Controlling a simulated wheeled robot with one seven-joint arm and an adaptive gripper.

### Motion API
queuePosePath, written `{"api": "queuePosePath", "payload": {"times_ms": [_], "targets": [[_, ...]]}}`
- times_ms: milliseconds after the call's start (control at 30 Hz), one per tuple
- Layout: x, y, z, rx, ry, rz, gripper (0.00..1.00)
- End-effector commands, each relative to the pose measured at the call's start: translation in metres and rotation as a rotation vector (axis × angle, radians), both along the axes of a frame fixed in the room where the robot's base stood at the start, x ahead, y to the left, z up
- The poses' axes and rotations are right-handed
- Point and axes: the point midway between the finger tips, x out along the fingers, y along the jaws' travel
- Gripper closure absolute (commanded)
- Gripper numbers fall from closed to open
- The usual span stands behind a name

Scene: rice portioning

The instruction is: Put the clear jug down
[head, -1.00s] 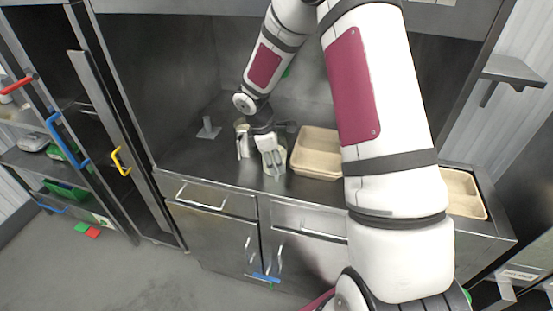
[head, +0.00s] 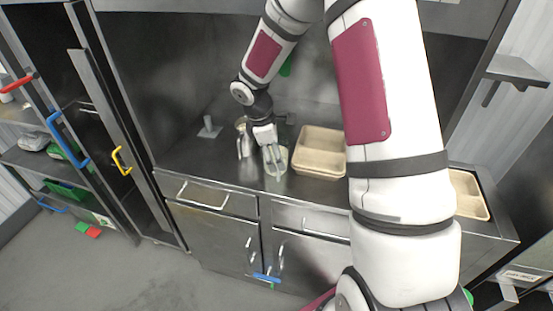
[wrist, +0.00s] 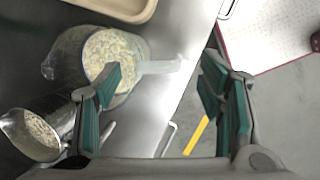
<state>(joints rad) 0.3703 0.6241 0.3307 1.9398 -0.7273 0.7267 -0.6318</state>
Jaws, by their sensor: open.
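The clear jug (wrist: 68,55), with rice (wrist: 113,56) in it, appears to stand upright on the steel counter near its front edge. Its pale handle (wrist: 160,66) points toward the space between my fingers in the wrist view. My gripper (wrist: 163,72) is open, with teal finger pads on either side of the handle's line. It holds nothing that I can see. In the head view my gripper (head: 272,155) is right at the jug (head: 282,167) and partly hides it. Whether a finger touches the jug is unclear.
A metal jug (wrist: 55,108) with grain in it stands close beside the clear jug, near my left finger. A beige tray (head: 318,153) sits to the right on the counter. Another tray (head: 468,193) lies farther right. The counter's front edge is close.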

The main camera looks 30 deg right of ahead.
Motion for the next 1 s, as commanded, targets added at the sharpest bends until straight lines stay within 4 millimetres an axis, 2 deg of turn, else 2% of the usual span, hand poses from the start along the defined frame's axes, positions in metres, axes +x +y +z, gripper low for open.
{"api": "queuePosePath", "payload": {"times_ms": [100, 300, 667, 833, 1000], "targets": [[0.003, 0.006, 0.025, -0.003, -0.005, 0.000, 0.37], [0.003, 0.017, 0.063, -0.001, -0.005, 0.001, 0.37], [-0.003, 0.027, 0.101, -0.006, -0.016, -0.019, 0.37], [-0.029, 0.039, 0.144, -0.016, -0.104, -0.142, 0.37], [-0.074, 0.055, 0.192, 0.010, -0.237, -0.336, 0.37]]}}
